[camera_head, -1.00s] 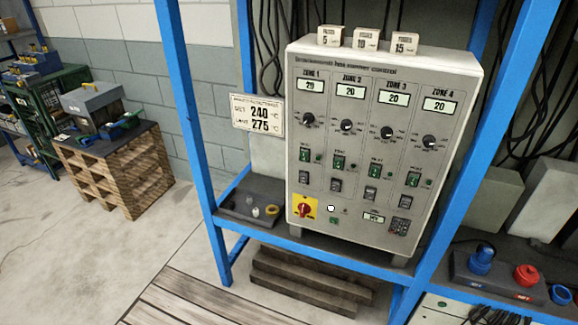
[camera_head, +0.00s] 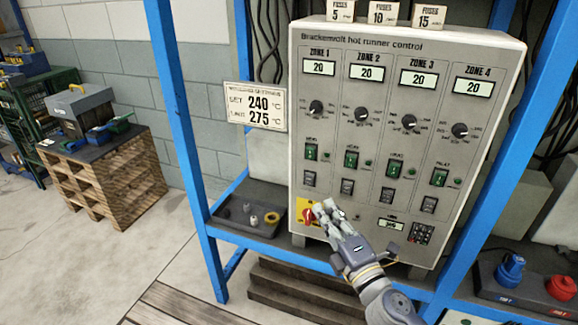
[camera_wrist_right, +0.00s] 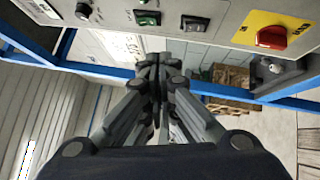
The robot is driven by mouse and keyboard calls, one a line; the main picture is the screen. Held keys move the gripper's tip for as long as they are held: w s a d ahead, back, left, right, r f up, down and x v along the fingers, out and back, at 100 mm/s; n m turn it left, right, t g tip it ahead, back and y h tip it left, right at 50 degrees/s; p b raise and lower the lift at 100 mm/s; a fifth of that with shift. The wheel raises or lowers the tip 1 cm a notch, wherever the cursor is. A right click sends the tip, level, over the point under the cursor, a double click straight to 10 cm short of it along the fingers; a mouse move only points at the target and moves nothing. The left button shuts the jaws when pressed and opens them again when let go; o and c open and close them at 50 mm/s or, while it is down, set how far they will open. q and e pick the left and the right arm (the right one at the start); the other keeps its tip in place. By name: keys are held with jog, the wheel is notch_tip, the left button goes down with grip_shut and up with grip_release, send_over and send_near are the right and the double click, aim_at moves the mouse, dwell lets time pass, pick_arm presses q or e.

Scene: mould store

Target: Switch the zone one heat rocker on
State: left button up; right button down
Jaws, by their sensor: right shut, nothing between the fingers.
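The hot runner control box (camera_head: 455,60) stands upright on a blue frame. Under ZONE 1 is a green rocker (camera_head: 311,151) with a small label above it, and below that a black rocker (camera_head: 309,178). I cannot tell how either is tilted. My right gripper (camera_head: 326,206) is shut and empty, in front of the lower panel, below the Zone 1 rockers and over part of the yellow plate. In the wrist view its closed fingers (camera_wrist_right: 154,65) lie below a panel strip with a green switch (camera_wrist_right: 148,18) and a black switch (camera_wrist_right: 195,23). My left gripper is not in view.
The red rotary switch (camera_head: 308,216) on its yellow plate is close beside the right fingertips. A dark tray (camera_head: 235,222) with small parts lies left of the box. Blue uprights (camera_head: 174,100) flank it. Fuse boxes (camera_head: 383,14) stand on top.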

aim_at(306, 161)
jog(key=shift+s+a+r+n+y, duration=0.15)
jog(key=shift+a+r+n+y, duration=0.15)
jog(key=shift+r, duration=0.3)
jog(key=shift+s+a+r+n+y, duration=0.2)
jog(key=shift+a+r+n, duration=0.15)
jog(key=shift+r, duration=0.25)
jog(key=shift+w+d+r+p+x, duration=0.1)
jog(key=shift+w+d+p+x, duration=0.25)
jog(key=shift+x, duration=1.8)
jog(key=shift+w+d+r+p+x, duration=0.1)
jog(key=shift+d+x, duration=0.4)
jog(key=shift+x, duration=1.65)
jog(key=shift+w+d+r+p+x, duration=0.1)
jog(key=shift+w+d+p+x, duration=0.25)
jog(key=shift+x, duration=1.8)
jog(key=shift+s, duration=0.15)
jog(key=shift+d, duration=0.1)
